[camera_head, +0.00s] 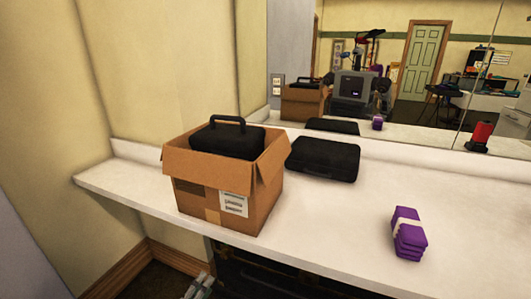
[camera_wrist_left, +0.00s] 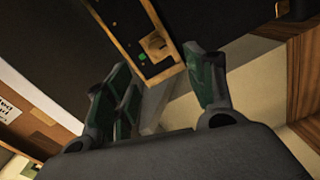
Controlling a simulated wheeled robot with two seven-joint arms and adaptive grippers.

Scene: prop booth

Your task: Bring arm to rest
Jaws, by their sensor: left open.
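My left gripper (camera_head: 199,287) shows only by its fingertips at the bottom edge of the head view, in front of and below the counter. In the left wrist view the left gripper (camera_wrist_left: 165,75) has its fingers spread apart, with nothing between them. My right gripper is not in view.
A white counter (camera_head: 330,240) carries an open cardboard box (camera_head: 215,205) holding a black case (camera_head: 228,138). Another black case (camera_head: 324,159) lies beside it, and a purple banded stack (camera_head: 408,235) lies to the right. A mirror (camera_head: 345,50) stands behind. Dark cases (camera_head: 262,277) sit below the counter.

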